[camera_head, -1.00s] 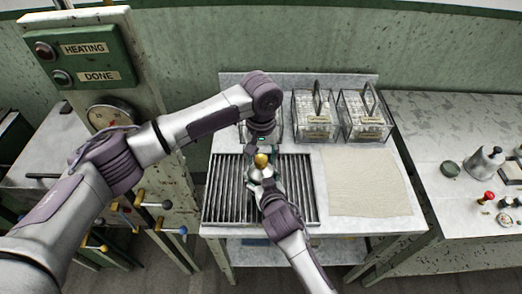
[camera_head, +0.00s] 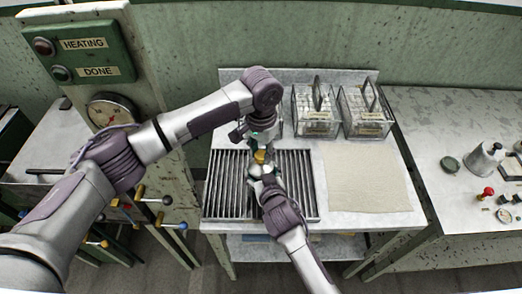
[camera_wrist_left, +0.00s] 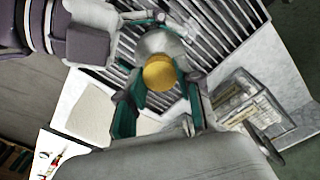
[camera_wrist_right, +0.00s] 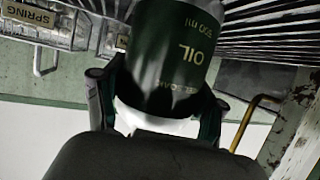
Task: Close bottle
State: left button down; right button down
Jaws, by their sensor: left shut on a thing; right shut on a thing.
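The bottle (camera_wrist_right: 172,50) has a dark label reading "OIL" and a clear body; in the head view it is mostly hidden by my grippers. My right gripper (camera_head: 262,176) is shut around the bottle, with a finger on each side of it in the right wrist view (camera_wrist_right: 158,112). A gold cap (camera_head: 260,156) sits at the bottle's top, and shows in the left wrist view (camera_wrist_left: 159,73). My left gripper (camera_head: 258,148) is above the bottle, its green-padded fingers (camera_wrist_left: 160,100) shut on the cap. I cannot tell how tightly the cap is seated.
Below my grippers is a slatted metal rack (camera_head: 228,190) on the table. A beige cloth (camera_head: 362,180) lies to its right. Two clear boxes with handles (camera_head: 316,120) (camera_head: 366,118) stand behind. A side table (camera_head: 440,120) holds small items. A control post (camera_head: 110,60) stands left.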

pick_arm(q)
jog(key=m, duration=0.7)
jog(key=shift+m, duration=0.4)
jog(key=c, duration=0.8)
grip_release()
jog(key=shift+o, duration=0.2)
jog(key=shift+r, duration=2.25)
jog(key=shift+c, duration=0.4)
